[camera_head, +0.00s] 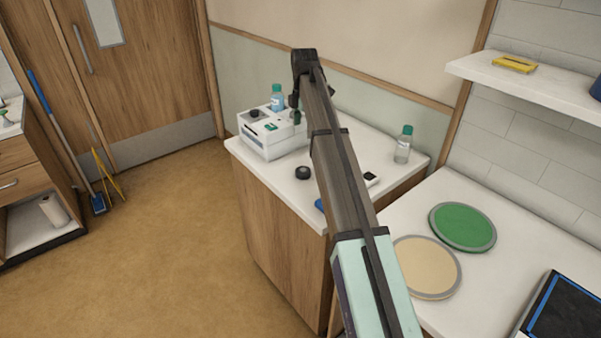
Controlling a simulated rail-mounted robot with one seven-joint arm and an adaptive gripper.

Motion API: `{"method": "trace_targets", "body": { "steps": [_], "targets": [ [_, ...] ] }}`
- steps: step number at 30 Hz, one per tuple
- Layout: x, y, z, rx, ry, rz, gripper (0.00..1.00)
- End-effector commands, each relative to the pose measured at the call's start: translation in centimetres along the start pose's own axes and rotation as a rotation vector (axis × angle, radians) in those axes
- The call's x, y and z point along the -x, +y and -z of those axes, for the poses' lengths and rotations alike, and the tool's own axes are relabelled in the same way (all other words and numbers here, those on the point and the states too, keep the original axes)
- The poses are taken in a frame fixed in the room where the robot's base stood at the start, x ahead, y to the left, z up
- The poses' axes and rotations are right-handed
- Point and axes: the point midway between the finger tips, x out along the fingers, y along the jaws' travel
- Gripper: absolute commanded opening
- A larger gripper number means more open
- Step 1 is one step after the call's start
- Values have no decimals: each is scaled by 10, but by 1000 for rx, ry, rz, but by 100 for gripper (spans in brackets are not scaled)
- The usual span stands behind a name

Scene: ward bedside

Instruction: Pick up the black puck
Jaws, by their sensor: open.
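A small round black puck (303,173) lies flat on the white top of the bedside cabinet (268,176), left of my arm and near the cabinet's front. My gripper (295,104) hangs at the far end of my arm, pointing down near the right end of a white device. It is open and appears small and dark, so its fingertips are hard to make out. It is apart from the puck, which lies nearer the camera.
A clear green-capped bottle (403,148) stands at the back right. My arm hides part of the top, including most of a blue item (319,204). Green (462,226) and tan discs (427,267) lie right.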

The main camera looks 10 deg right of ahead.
Motion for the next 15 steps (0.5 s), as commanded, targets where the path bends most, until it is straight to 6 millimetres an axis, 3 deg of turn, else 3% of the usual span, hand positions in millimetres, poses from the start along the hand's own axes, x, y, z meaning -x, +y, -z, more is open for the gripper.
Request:
{"method": "trace_targets", "body": {
  "steps": [5,15],
  "targets": [
    [-19,-3,-1,6,0,4,88],
    [-85,-2,-1,5,1,4,88]
  ]
}}
